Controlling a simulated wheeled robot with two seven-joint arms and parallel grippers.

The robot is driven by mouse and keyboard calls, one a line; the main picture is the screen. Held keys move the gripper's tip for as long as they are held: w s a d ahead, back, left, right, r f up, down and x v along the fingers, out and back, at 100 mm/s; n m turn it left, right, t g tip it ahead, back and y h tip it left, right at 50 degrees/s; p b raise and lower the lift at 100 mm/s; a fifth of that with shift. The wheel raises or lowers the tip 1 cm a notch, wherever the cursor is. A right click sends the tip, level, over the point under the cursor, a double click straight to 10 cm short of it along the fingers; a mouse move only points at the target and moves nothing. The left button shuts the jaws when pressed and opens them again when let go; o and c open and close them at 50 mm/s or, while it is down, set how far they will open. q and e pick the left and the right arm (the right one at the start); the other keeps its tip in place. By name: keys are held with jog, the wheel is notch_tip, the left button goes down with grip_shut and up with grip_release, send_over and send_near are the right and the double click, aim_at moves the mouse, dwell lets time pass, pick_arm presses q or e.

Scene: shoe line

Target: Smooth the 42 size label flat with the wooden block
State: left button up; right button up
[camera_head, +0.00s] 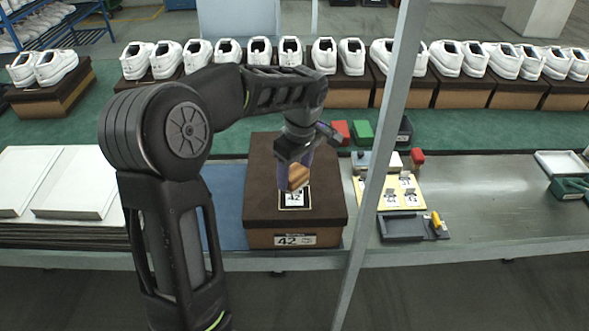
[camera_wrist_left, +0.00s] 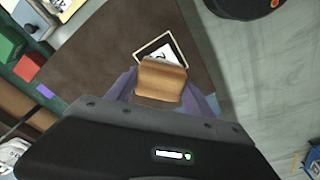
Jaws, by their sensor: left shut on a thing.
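A dark brown shoe box (camera_head: 270,175) stands on the grey bench. The 42 size label (camera_head: 294,200) lies on its lid inside a pale outlined frame, near the front edge. My left gripper (camera_head: 293,176) is over the lid, shut on the wooden block (camera_head: 299,178). In the left wrist view the block (camera_wrist_left: 161,80) covers part of the label (camera_wrist_left: 168,53). I cannot tell whether the block touches the label. My right gripper is not in view.
A yellow label sheet (camera_head: 403,191), a dark tray (camera_head: 401,228) and red and green blocks (camera_head: 362,131) lie right of the box. White panels (camera_head: 75,184) lie left. White shoes on boxes line the green belt (camera_head: 440,126) behind. A grey post (camera_head: 378,150) crosses the view.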

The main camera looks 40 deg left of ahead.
aim_at(295, 191)
pick_arm(q)
jog(key=shift+f+b, duration=0.6)
jog(key=shift+f, duration=0.65)
jog(key=shift+f+b, duration=0.75)
jog(key=shift+f, duration=0.15)
jog(key=shift+s+d+f+b, duration=0.1)
jog(key=shift+s+d+b, duration=0.4)
jog(key=shift+s, duration=0.2)
jog(key=shift+s+d, duration=0.75)
jog(key=shift+s, duration=0.15)
jog(key=shift+b, duration=0.45)
